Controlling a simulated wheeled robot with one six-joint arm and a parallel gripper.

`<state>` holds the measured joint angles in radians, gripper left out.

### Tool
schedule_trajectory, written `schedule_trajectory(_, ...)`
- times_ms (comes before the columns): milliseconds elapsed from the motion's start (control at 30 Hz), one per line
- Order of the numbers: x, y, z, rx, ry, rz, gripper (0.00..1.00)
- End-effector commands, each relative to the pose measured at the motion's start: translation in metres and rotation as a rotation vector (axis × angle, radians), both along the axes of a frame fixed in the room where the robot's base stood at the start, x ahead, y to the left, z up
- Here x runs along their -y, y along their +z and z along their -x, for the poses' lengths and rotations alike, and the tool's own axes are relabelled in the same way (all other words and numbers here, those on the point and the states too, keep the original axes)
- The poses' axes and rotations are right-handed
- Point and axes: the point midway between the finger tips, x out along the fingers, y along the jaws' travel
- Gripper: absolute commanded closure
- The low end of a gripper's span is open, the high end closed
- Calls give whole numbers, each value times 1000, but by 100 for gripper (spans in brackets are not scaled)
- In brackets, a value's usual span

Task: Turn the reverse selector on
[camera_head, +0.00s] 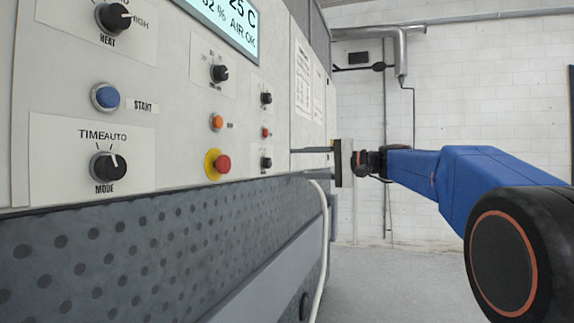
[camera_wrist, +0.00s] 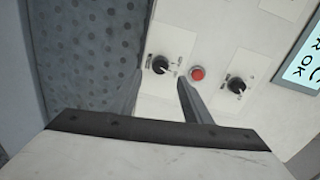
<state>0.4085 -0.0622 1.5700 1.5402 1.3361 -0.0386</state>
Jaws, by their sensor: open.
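A small black selector knob (camera_wrist: 160,64) on a white plate shows between my gripper's fingertips (camera_wrist: 160,77) in the wrist view. Its label is too small to read, so I cannot confirm that it is the reverse selector. In the head view this looks like the lower right knob (camera_head: 266,162). My gripper (camera_head: 293,161) is open and empty, its fingers pointing at the panel from the right. The knob's pointer angle is hard to make out. I cannot tell whether the fingers touch it.
A red button (camera_wrist: 197,73) and another black knob (camera_wrist: 236,84) sit beside it in the wrist view. A red emergency button (camera_head: 222,164), an orange button (camera_head: 216,122) and the mode knob (camera_head: 108,166) are further left. A dark dotted panel (camera_head: 150,255) juts out below the controls.

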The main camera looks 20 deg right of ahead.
Motion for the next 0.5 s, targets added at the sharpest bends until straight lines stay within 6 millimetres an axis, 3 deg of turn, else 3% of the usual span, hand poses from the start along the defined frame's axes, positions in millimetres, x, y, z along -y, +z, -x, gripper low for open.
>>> schedule_trajectory(500,64,1,47,0,-3,0,55)
